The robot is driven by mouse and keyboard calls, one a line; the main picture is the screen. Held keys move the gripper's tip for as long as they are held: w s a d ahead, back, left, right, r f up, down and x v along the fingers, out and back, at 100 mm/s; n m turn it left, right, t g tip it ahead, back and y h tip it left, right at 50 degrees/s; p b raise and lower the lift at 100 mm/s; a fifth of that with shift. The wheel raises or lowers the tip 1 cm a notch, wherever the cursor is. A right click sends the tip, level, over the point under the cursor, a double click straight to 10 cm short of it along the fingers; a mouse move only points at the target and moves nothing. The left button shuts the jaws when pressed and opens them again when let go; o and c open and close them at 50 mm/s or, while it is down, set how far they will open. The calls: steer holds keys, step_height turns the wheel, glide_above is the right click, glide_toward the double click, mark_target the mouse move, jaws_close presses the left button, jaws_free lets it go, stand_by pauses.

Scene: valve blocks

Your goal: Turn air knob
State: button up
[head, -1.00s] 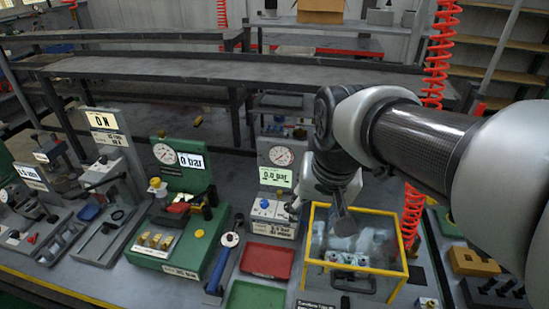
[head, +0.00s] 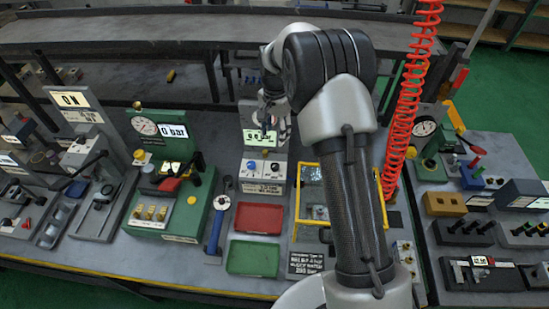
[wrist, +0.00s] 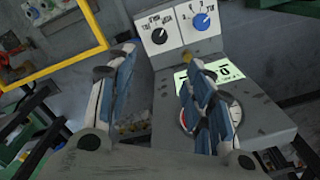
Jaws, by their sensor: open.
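A grey panel unit (head: 264,187) stands at the middle of the bench. My gripper (wrist: 163,62) is open and empty over this unit. The knobs lie beyond the fingertips in the wrist view, apart from them. A finger partly covers the display and the round gauge. In the head view my gripper (head: 272,115) hangs in front of the unit's upper part.
A yellow-framed box (head: 297,200) stands right of the unit, partly behind my arm. A green gauge block (head: 165,215) is on the left. Red (head: 258,219) and green (head: 253,258) trays lie in front. A red coiled hose (head: 408,110) hangs on the right.

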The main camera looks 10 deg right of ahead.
mark_target(275, 165)
step_height(275, 165, down, 16)
steer(key=shift+s+f+b, duration=0.1)
steer(key=shift+f+b, duration=0.15)
steer(key=shift+b, duration=0.55)
steer(key=shift+c, duration=0.3)
steer(key=c, duration=1)
